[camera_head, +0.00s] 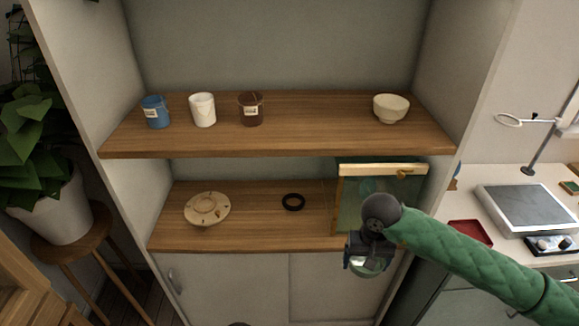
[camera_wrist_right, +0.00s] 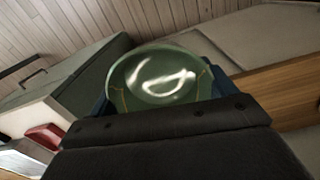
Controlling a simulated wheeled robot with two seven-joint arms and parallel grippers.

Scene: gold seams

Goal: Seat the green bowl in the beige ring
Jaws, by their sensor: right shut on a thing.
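My right gripper (camera_head: 366,257) is in front of the lower shelf's right end, at the end of my green-sleeved arm. It is shut on the green bowl (camera_head: 369,269), whose lower part shows below the gripper. In the right wrist view the bowl (camera_wrist_right: 160,85) is glossy, with thin gold seams, between dark blue fingers of the gripper (camera_wrist_right: 160,100). A round, flat beige piece (camera_head: 207,209) with a raised ring at its middle and dark marks lies at the lower shelf's left; I see no other beige ring-like thing. My left gripper is out of view.
A wood-framed green pane (camera_head: 385,171) stands at the lower shelf's right, behind my gripper. The upper shelf (camera_head: 320,128) holds a blue cup (camera_head: 155,112), white cup (camera_head: 203,110), brown cup (camera_head: 251,109) and cream bowl (camera_head: 390,108).

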